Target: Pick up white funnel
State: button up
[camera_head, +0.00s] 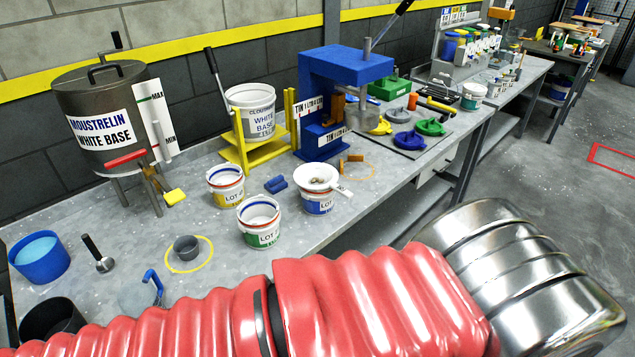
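The white funnel (313,173) appears to sit in the mouth of a white pail with a blue label (319,202), at the middle of the bench. A short white tab sticks out at its right. Its lower part is hidden inside the pail. My red ribbed arm and a shiny metal part cross the lower foreground, in front of the bench edge. My gripper's fingers do not show.
A yellow-label pail (226,187) and a green-label pail (260,224) stand to the left. A blue press (330,100) stands behind, beside a yellow tilting stand (254,150). Blue rollers (276,185) lie between pails. A steel tank (107,100) stands at left.

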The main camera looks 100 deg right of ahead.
aim_at(323, 179)
jog(key=u, duration=0.05)
jog(key=k, duration=2.1)
jog(key=z, duration=1.45)
jog(key=i, duration=0.95)
jog(key=z, duration=0.05)
